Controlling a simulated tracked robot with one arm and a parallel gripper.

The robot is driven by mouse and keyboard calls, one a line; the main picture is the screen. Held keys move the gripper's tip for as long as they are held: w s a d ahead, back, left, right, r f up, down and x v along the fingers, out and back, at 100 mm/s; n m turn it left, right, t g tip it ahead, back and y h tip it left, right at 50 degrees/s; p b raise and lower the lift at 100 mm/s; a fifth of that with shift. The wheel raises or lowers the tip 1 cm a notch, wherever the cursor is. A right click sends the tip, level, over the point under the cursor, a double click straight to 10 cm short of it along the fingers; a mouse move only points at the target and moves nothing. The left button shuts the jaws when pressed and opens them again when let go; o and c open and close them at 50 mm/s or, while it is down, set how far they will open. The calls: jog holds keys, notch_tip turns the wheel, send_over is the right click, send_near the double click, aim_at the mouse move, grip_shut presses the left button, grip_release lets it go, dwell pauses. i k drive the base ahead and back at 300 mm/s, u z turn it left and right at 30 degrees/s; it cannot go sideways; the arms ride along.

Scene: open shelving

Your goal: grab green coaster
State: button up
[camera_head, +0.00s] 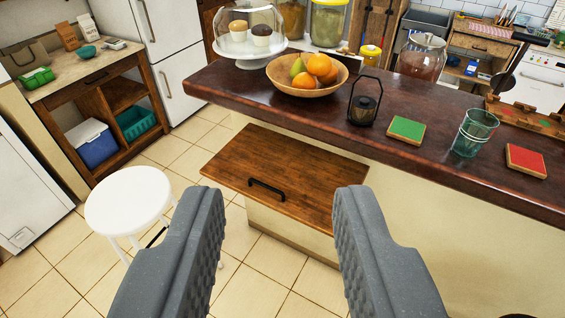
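The green coaster (407,130) is a small square with a green top and a light wooden edge. It lies flat on the dark wooden counter (225,82), between a black lantern and a glass. My gripper (278,215) is open and empty at the bottom of the picture. Its two grey fingers are wide apart, in front of the counter. The coaster is beyond the right finger and up to the right, clear of both fingers.
A black lantern (363,107) stands left of the coaster, a clear glass (474,133) right of it, then a red coaster (526,161). A fruit bowl (300,92) is further left. A wooden drawer (285,172) juts out below the counter. A white stool (130,200) stands left.

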aim_at(405, 129)
jog(key=i, duration=1)
